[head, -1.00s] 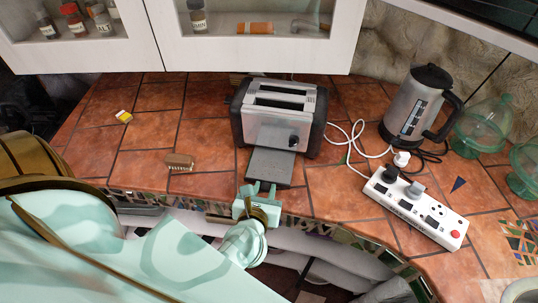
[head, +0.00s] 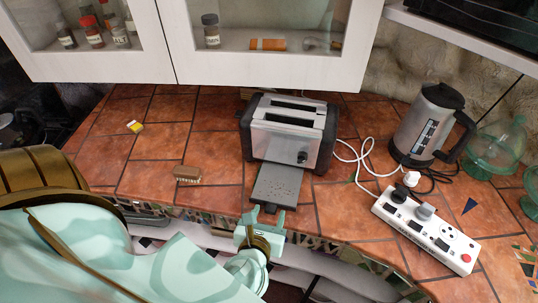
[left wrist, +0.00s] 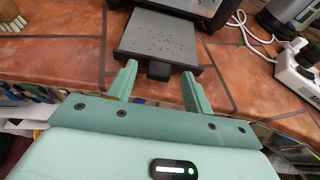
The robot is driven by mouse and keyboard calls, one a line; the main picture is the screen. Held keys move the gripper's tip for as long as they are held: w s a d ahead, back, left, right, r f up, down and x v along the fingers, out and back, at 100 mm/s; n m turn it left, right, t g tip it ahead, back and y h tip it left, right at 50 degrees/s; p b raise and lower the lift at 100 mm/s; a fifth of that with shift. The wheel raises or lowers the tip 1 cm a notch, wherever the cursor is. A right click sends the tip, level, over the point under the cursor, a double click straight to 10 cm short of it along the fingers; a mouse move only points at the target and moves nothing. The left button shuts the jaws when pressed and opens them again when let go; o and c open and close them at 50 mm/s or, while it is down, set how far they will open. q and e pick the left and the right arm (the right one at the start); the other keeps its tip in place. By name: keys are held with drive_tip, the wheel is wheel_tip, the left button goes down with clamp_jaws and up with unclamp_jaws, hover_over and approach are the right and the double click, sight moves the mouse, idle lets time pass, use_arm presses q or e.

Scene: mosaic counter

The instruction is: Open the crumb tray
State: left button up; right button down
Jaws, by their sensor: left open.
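The toaster (head: 290,132) stands on the tiled counter, silver with black ends. Its dark grey crumb tray (head: 278,188) sticks out from the front toward the counter's edge, with dark specks on its top. In the left wrist view the tray (left wrist: 158,38) has a small black handle (left wrist: 158,70) at its front. My left gripper (head: 265,213) is open just in front of the tray, its fingertips on either side of the handle. My right gripper is not in view.
A brush (head: 187,174) and a small yellow-and-white item (head: 135,127) lie on the left of the counter. A kettle (head: 425,130), a white power strip (head: 425,228) with cords and green glassware (head: 492,150) stand right. White cabinets (head: 270,75) hang above the toaster.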

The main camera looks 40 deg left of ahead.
use_arm(q)
drive_tip(key=v, duration=1)
drive_tip(key=shift+s, duration=0.3)
drive_tip(key=shift+w+d+r, duration=0.1)
drive_tip(key=shift+d+r, duration=0.05)
